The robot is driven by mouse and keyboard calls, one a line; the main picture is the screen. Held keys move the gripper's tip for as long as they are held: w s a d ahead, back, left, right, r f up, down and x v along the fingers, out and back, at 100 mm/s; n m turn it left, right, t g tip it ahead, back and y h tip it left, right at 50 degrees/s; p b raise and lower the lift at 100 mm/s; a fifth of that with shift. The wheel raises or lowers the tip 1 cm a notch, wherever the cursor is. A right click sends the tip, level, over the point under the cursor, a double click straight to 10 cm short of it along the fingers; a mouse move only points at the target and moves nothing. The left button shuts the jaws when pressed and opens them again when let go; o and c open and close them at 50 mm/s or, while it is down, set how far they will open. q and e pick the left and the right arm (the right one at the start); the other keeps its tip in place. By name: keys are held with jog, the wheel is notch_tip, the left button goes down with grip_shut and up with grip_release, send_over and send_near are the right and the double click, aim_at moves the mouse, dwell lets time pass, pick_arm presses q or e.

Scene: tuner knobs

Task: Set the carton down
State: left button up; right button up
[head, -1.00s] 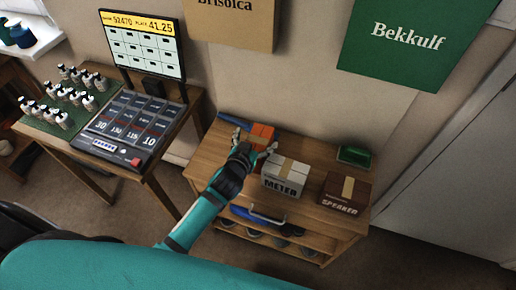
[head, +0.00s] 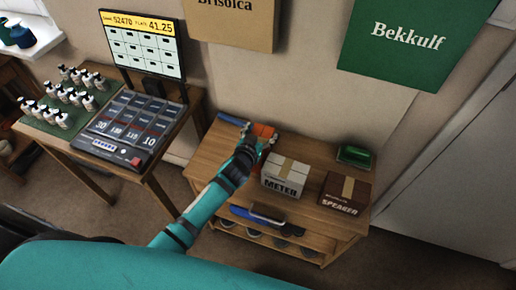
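The orange carton (head: 263,130) lies on the wooden cabinet top near its back left, partly hidden by my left gripper. My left gripper (head: 258,136) is at the near side of this carton, its fingers apart. I cannot tell whether they touch or clasp it. A white carton marked METER (head: 285,178) stands just to the right of my gripper. A brown carton marked SPEAKER (head: 345,193) stands at the cabinet's right end. My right gripper is not in view.
A green-topped item (head: 354,156) sits at the cabinet's back right. A blue item (head: 233,119) lies at the back left. A shelf below holds several things. A register (head: 130,125) and several small bottles stand on the left table (head: 88,160).

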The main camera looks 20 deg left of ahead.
pick_arm(q)
jog(key=c, duration=0.9)
jog(key=shift+c, duration=0.2)
jog(key=shift+r, duration=0.55)
notch_tip(320, 180, up, 17)
jog(key=p, duration=0.1)
jog(key=shift+p, duration=0.4)
jog(key=v, duration=0.5)
jog(key=a+v, duration=0.1)
jog(key=v, duration=0.9)
jog(key=shift+a, duration=0.3)
jog(key=shift+c, duration=0.2)
